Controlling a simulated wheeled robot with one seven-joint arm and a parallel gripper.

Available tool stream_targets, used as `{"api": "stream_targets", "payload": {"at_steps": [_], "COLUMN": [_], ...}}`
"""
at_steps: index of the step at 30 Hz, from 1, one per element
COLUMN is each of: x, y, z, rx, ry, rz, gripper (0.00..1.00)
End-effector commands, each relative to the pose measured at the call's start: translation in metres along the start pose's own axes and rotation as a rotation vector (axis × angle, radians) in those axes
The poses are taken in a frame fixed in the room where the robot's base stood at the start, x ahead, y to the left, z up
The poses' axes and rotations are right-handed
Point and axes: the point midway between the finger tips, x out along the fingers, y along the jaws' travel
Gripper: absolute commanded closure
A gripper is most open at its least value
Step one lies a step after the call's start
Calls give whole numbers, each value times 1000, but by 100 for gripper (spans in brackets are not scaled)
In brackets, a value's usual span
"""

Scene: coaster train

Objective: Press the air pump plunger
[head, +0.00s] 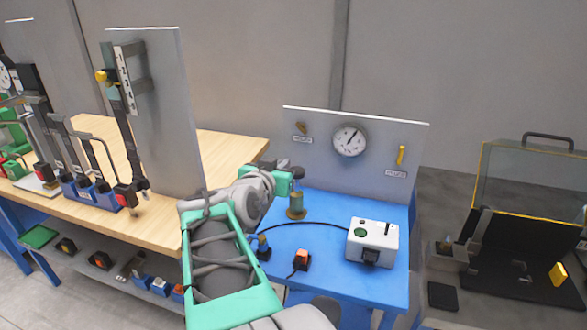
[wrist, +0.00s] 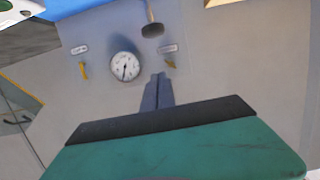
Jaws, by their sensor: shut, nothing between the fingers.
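The air pump (head: 296,207) is an olive-brass cylinder standing on the blue bench, left of the white box. In the wrist view, which is upside down, its plunger shows as a dark round knob (wrist: 152,30) on a thin rod. My gripper (head: 297,168) is above the pump in the head view and hides part of the plunger. In the wrist view my gripper's two dark fingers (wrist: 158,76) are together and empty. The knob shows just past the fingertips there, with a gap between them in the picture. I cannot tell the exact height between them.
An upright grey panel (head: 378,122) with a round gauge (head: 349,141) and two small levers stands behind the pump. A white box (head: 372,243) with a green button sits on the blue bench (head: 335,283). A black cable curves near the pump. A wooden bench (head: 235,150) is at left.

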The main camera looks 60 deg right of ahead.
Motion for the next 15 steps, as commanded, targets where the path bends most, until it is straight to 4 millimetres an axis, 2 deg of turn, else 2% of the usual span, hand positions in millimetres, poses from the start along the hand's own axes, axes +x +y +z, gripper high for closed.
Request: {"api": "stream_targets", "payload": {"at_steps": [5, 8, 15], "x": [10, 27, 80], "y": [0, 1, 1], "z": [-1, 0, -1], "rx": [-1, -2, -1], "ry": [-1, -4, -5], "rz": [2, 3, 2], "gripper": [100, 100, 100]}}
